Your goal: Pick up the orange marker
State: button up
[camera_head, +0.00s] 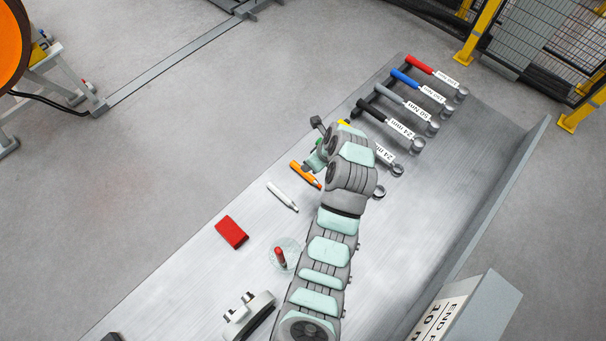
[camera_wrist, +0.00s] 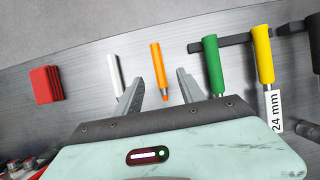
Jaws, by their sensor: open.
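The orange marker (camera_head: 305,173) lies on the metal table, just left of my arm's end in the head view. In the wrist view the orange marker (camera_wrist: 158,68) lies ahead of my gripper (camera_wrist: 160,85), between the lines of its two fingers. The fingers are spread apart with nothing between them except the view of the marker's dark lower part and orange tip. In the head view my wrist hides most of the gripper. I cannot tell the exact height of the fingers above the table.
A white marker (camera_wrist: 115,75) lies left of the orange one, and a green-handled tool (camera_wrist: 213,65) lies right. A yellow-handled tool (camera_wrist: 262,55) is farther right. A red block (camera_head: 231,232) and a clear cup (camera_head: 291,246) holding a red item stand nearer. More labelled tools (camera_head: 432,94) line the far end.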

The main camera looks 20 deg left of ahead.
jog(key=p, duration=0.1)
send_over(307, 174)
notch_tip(307, 174, down, 5)
jog(key=shift+s, duration=0.15)
jog(key=shift+f+p, duration=0.45)
jog(key=shift+f, duration=0.4)
jog(key=shift+d+p+x, duration=0.1)
jog(key=shift+p+x, duration=0.05)
jog(key=shift+x, duration=0.8)
jog(key=shift+d+p+x, duration=0.15)
jog(key=shift+x, duration=0.8)
jog(key=shift+c, duration=0.3)
grip_shut()
